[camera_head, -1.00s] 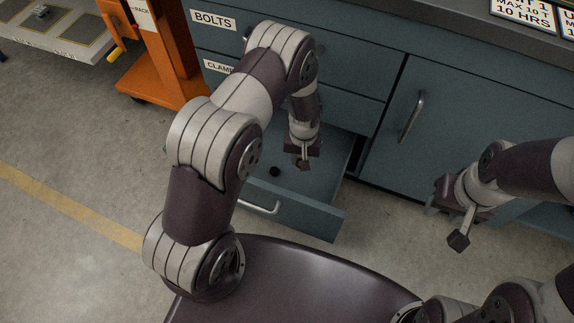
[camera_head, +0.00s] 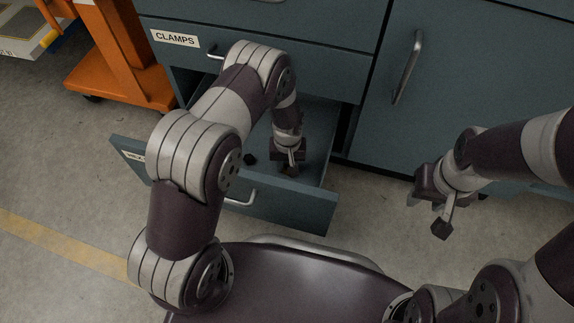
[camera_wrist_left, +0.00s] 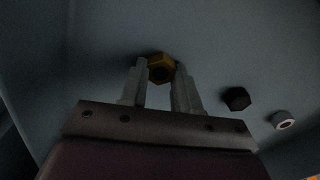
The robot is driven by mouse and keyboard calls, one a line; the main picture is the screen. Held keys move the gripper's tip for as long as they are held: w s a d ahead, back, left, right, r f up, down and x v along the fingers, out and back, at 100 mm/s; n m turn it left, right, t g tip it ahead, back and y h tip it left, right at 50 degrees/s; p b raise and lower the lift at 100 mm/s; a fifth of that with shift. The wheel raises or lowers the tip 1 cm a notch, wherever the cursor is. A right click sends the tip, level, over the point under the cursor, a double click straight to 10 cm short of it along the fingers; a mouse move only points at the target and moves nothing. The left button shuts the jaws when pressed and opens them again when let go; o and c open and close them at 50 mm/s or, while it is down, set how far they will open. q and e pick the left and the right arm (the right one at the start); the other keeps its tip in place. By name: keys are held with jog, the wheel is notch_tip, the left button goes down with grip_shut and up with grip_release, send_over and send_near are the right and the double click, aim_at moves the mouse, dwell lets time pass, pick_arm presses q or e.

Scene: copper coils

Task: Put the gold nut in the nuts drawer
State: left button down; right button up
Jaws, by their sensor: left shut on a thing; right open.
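The gold nut (camera_wrist_left: 160,68) sits between the fingertips of my left gripper (camera_wrist_left: 160,80) in the left wrist view. In the head view my left gripper (camera_head: 290,170) points down inside the open drawer (camera_head: 285,207), and is shut on the nut. The drawer's label is mostly hidden behind my left arm. I cannot tell whether the nut touches the drawer floor. My right gripper (camera_head: 440,228) is open and empty, off to the right in front of the cabinet.
A black nut (camera_wrist_left: 237,99) and a silver nut (camera_wrist_left: 284,119) lie in the drawer; the black one also shows in the head view (camera_head: 249,159). A shut drawer labelled CLAMPS (camera_head: 175,38) is above. An orange rack (camera_head: 120,65) stands left.

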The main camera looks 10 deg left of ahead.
pick_arm(q)
jog(key=c, duration=0.8)
grip_release()
jog(key=s+a+r+p, duration=0.1)
jog(key=r+p, duration=0.2)
jog(key=r, duration=0.5)
jog(key=s+a+r+m+p, duration=0.1)
jog(key=r+p, duration=0.1)
jog(key=r, duration=0.6)
jog(key=s+a+r+p, duration=0.1)
jog(key=r+p, duration=0.2)
jog(key=r, duration=0.6)
jog(key=s+a+r+m+t, duration=0.1)
jog(key=s+a+r, duration=0.1)
jog(key=s+r, duration=0.6)
jog(key=s, duration=0.4)
jog(key=shift+a+m, duration=0.3)
jog(key=shift+m, duration=0.1)
jog(key=shift+r, duration=0.1)
